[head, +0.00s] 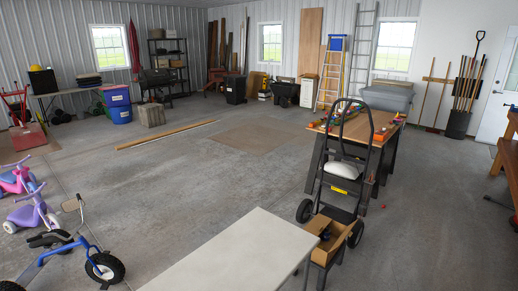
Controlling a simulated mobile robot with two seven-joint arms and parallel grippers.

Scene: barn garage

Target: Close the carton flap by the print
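A brown, open-topped box (341,242), which looks like a carton, is at the bottom, right of centre. It sits low by the foot of a black hand truck (341,188). Something dark shows inside the box. Its flaps and any print are too small to make out. Neither of my grippers is in view.
A pale table top (235,258) fills the bottom middle, just left of the box. A wooden workbench (375,127) with small coloured items stands behind the hand truck. A blue tricycle (75,247) and other ride-on toys are at left. The middle floor is mostly clear.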

